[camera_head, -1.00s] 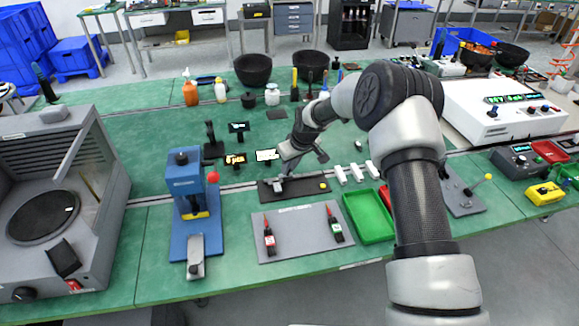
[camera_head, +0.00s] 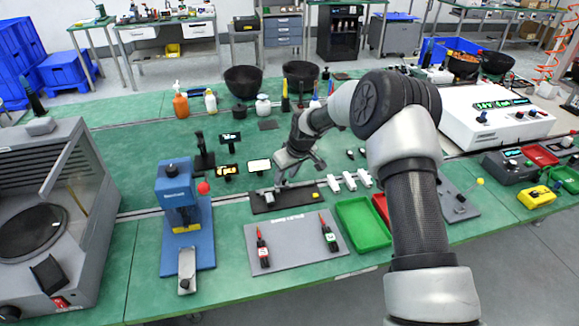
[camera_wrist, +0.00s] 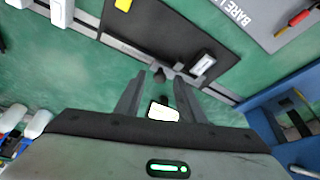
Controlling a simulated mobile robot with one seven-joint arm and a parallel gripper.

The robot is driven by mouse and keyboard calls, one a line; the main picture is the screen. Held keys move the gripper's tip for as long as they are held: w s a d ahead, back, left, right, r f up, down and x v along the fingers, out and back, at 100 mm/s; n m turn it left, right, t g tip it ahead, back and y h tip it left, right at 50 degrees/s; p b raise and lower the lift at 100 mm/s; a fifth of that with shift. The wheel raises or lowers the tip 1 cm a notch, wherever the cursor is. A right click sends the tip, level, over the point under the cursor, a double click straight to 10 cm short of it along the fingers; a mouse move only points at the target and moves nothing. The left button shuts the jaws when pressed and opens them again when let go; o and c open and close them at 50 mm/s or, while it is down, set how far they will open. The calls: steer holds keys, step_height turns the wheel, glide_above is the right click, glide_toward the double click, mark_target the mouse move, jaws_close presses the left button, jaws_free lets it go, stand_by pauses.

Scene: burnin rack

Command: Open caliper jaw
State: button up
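A dark mat (camera_head: 290,203) lies mid-table. It carries a small grey block with a pale face (camera_head: 270,196), perhaps part of the caliper, and a yellow piece (camera_head: 315,195). The block (camera_wrist: 202,63) and mat (camera_wrist: 165,25) also show in the wrist view. My gripper (camera_head: 299,172) hangs above the mat's back edge. In the wrist view my gripper (camera_wrist: 160,77) has its two fingers apart, with nothing held. A dark knob and a small lit display (camera_wrist: 163,112) show between and below the fingers.
A blue press (camera_head: 185,205) stands left of the mat. A grey board (camera_head: 292,240) with two red-tipped probes lies in front. White pieces (camera_head: 348,181) and a green tray (camera_head: 362,223) are to the right. Small displays (camera_head: 258,165) stand behind the mat.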

steer(key=v, duration=1.7)
steer(key=shift+s, duration=0.1)
steer(key=s+d+r+m+h+p, duration=0.1)
steer(key=s+d+r, duration=0.2)
steer(key=s+r, duration=0.3)
steer(key=s+d+r+m+t+h+p, duration=0.1)
steer(key=s+d+r, duration=0.2)
steer(key=s+r, duration=0.3)
steer(key=s+d+r+m+h+p, duration=0.1)
steer(key=s+d+r, duration=0.1)
steer(key=s+r, duration=0.4)
steer(key=s+d+r+m+p, duration=0.1)
steer(key=s+d+m, duration=0.1)
steer(key=s, duration=0.7)
steer(key=s+d+m+t+p, duration=0.1)
steer(key=s+d+m, duration=0.1)
steer(key=s, duration=0.7)
steer(key=shift+s+d+r+m, duration=0.3)
steer(key=shift+s+d+r, duration=0.1)
steer(key=shift+d, duration=0.25)
steer(key=shift+a, duration=0.1)
